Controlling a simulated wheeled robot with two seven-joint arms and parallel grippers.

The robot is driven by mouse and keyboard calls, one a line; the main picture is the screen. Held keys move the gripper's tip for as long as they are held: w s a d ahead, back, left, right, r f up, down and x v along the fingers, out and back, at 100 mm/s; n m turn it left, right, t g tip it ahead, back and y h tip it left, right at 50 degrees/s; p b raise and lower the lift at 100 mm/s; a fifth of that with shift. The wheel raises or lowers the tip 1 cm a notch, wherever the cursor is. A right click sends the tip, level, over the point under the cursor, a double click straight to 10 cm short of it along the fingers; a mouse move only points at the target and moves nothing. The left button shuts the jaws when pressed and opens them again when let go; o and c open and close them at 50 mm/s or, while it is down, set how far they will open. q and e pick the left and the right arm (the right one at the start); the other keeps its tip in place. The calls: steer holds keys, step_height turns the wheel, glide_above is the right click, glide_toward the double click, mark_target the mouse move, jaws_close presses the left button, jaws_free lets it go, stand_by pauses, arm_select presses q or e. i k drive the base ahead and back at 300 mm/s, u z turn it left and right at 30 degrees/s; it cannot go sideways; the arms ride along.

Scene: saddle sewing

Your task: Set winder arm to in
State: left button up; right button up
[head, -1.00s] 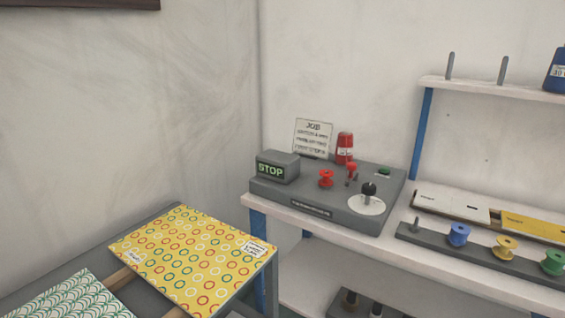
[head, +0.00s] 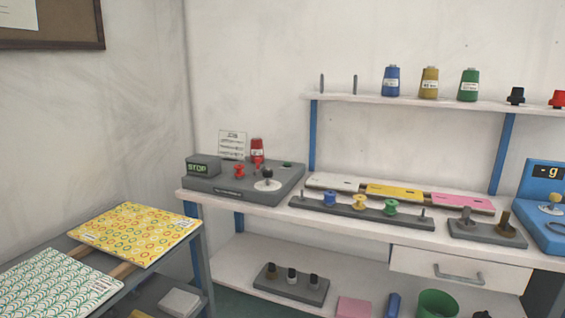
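The grey winder unit (head: 240,189) sits at the left end of the white bench. It has a STOP display (head: 198,168) at its left and a red bobbin-shaped part (head: 239,171) near its middle. A red lever-like part (head: 258,162) stands just right of that, in front of a red thread cone (head: 257,146). A black knob (head: 267,173) stands on a white dial at the front right. Which part is the winder arm, and its setting, is too small to tell. Neither of my grippers is in view.
A rack of blue, yellow and green bobbins (head: 358,210) lies right of the winder. Thread cones (head: 429,83) stand on the shelf above. A blue machine (head: 546,205) is at the right edge. Patterned fabric panels (head: 135,234) lie on the left table.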

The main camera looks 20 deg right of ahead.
mark_target(257, 160)
steer(key=z, duration=0.75)
steer(key=i, duration=0.5)
steer(key=z, duration=0.05)
